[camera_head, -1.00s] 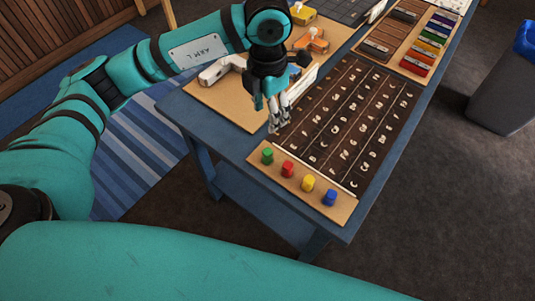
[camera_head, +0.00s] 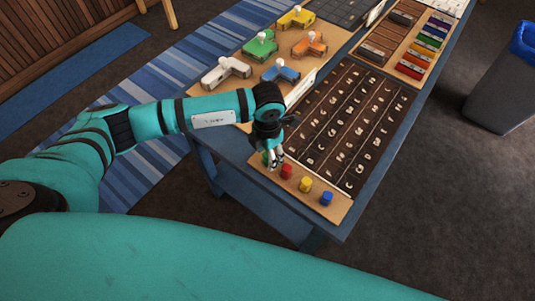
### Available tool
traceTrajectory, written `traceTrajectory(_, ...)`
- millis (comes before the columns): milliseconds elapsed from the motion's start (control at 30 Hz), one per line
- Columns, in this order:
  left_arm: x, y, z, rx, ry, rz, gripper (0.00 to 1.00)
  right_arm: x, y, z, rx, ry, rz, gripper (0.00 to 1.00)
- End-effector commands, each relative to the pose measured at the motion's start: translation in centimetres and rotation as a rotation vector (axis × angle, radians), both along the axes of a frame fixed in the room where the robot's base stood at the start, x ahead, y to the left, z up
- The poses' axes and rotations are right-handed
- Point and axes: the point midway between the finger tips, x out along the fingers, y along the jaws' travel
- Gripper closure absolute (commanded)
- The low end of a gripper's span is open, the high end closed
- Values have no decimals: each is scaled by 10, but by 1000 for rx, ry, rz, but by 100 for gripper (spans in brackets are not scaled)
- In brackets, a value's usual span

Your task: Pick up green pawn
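The green pawn (camera_head: 265,158) stands at the left end of a wooden strip along the near edge of the blue table. It is partly hidden behind my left gripper's fingers. My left gripper (camera_head: 275,162) points down right at the green pawn, with its fingertips slightly apart. Contact with the pawn cannot be made out. A red pawn (camera_head: 286,171), a yellow pawn (camera_head: 305,184) and a blue pawn (camera_head: 326,198) stand in a row to the right. My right gripper is not in view.
A dark lettered board (camera_head: 345,125) lies just behind the pawns. Coloured blocks (camera_head: 425,48) sit at the back right. A grey bin (camera_head: 500,90) stands right of the table (camera_head: 330,228).

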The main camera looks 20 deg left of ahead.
Motion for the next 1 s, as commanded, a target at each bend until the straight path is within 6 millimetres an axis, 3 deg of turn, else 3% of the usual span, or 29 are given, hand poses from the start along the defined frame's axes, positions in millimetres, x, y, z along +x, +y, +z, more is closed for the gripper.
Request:
traceTrajectory(133, 0, 0, -14, -1, -1, 2, 49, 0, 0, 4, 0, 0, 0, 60)
traceTrajectory(367, 1, 0, -16, -2, -2, 0, 49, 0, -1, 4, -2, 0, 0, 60)
traceTrajectory(733, 1, 0, -16, -1, -2, 1, 96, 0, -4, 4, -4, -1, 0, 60)
traceTrajectory(1000, 1, 0, -13, -1, -3, 1, 96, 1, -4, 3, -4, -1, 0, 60)
